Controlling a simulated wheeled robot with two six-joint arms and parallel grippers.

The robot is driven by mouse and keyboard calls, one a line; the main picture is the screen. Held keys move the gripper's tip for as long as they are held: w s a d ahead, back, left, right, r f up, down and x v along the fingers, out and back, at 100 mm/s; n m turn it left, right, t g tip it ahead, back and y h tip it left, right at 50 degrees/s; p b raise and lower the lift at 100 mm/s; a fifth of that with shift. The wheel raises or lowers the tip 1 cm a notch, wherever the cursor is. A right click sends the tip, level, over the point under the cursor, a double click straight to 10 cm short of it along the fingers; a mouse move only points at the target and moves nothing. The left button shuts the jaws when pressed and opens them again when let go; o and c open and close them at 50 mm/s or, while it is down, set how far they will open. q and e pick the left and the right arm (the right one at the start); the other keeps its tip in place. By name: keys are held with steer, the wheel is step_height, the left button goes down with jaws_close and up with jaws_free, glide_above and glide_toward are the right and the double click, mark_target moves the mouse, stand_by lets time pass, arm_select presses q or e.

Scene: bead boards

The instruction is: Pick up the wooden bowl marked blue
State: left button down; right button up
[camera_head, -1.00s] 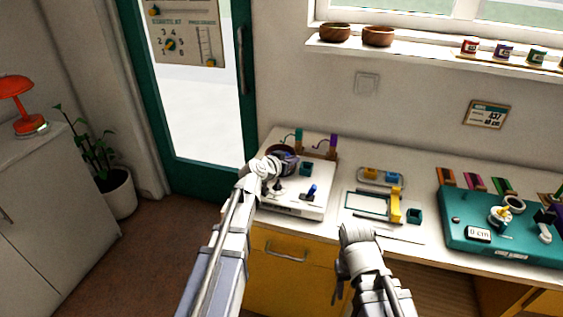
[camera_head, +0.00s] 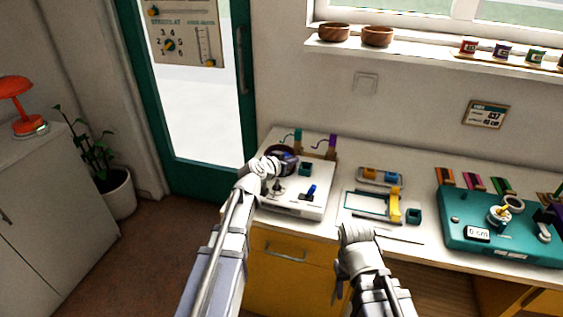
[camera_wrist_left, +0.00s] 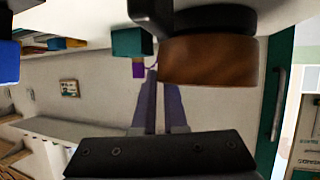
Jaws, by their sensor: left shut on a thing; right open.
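A brown wooden bowl (camera_wrist_left: 215,62) fills the upper right of the left wrist view, close to the fingers; I see no mark on it. In the head view, a dark round rim (camera_head: 271,150) beside my left gripper (camera_head: 284,162) appears to be the same bowl, partly hidden. My left gripper's two fingers (camera_wrist_left: 157,78) reach to the bowl's edge and are shut on it. I cannot tell whether the bowl is clear of the white board (camera_head: 312,207). My right gripper (camera_head: 340,291) is open and apart from the boards, its fingers hard to make out.
Two other wooden bowls (camera_head: 334,32) (camera_head: 378,36) stand on the window sill. A teal board (camera_head: 470,233) lies at right on the counter, with a small framed board (camera_head: 368,205) in between. A teal block (camera_head: 306,169) and a blue piece (camera_head: 310,191) are near my left gripper.

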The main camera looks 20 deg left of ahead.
arm_select(q)
step_height(320, 180, up, 10)
steer(key=p, duration=1)
